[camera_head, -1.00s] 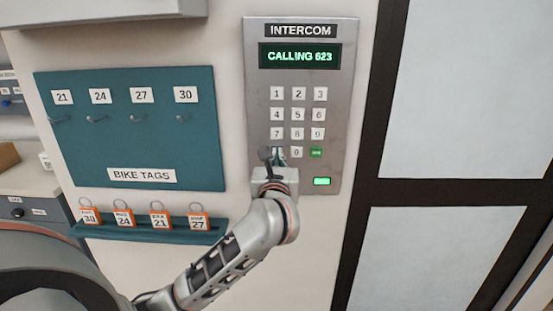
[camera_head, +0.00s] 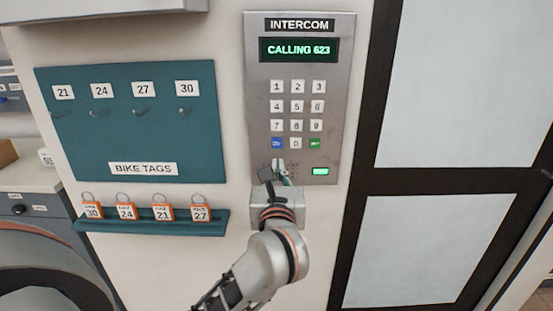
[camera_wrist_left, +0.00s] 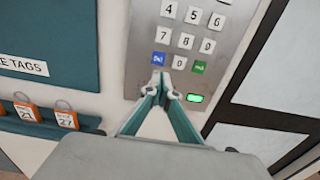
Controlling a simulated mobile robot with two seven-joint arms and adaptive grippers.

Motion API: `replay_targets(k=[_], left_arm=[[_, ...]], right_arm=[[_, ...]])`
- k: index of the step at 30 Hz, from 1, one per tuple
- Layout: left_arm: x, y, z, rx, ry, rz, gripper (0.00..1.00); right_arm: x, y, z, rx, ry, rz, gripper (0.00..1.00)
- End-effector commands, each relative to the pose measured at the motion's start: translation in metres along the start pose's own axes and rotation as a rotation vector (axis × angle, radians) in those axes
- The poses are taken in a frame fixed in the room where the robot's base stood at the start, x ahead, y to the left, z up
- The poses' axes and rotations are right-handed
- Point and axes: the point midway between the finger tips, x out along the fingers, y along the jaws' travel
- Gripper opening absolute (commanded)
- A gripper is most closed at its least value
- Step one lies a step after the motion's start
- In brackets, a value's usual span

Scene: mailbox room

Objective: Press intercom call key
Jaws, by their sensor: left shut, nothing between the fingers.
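The intercom panel (camera_head: 345,110) is a grey metal plate on the wall. Its screen (camera_head: 298,50) reads "CALLING 623" in green. The keypad has white number keys, a blue key (camera_head: 277,143) at the bottom left and a green key (camera_head: 315,143) at the bottom right. A green light (camera_head: 320,171) glows below them. My left gripper (camera_head: 280,165) is shut and empty, just below the bottom key row. In the left wrist view its closed fingertips (camera_wrist_left: 161,82) are below the blue key (camera_wrist_left: 160,59) and the green key (camera_wrist_left: 199,67); both keys are uncovered. Contact with the panel cannot be told.
A teal bike tags board (camera_head: 130,130) with empty hooks hangs left of the panel. A teal ledge (camera_head: 150,226) below it holds several orange numbered tags. A dark-framed door or window with pale panes (camera_head: 440,240) stands to the right.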

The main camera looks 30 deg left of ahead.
Motion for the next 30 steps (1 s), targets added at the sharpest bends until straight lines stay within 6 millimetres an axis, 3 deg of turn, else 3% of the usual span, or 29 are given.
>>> replay_targets(k=[3, 8, 30], left_arm=[[-0.017, -0.001, -0.001, -0.002, 0.002, -0.002, 0.00], [-0.026, 0.000, 0.000, -0.001, 0.002, -0.001, 0.00], [-0.028, 0.000, 0.000, -0.001, 0.000, 0.000, 0.00]], right_arm=[[0.002, 0.001, -0.002, -0.001, 0.005, 0.002, 0.58], [0.001, 0.000, 0.000, 0.000, 0.002, 0.001, 0.58], [0.000, 0.000, 0.000, 0.000, 0.003, 0.001, 0.58]])
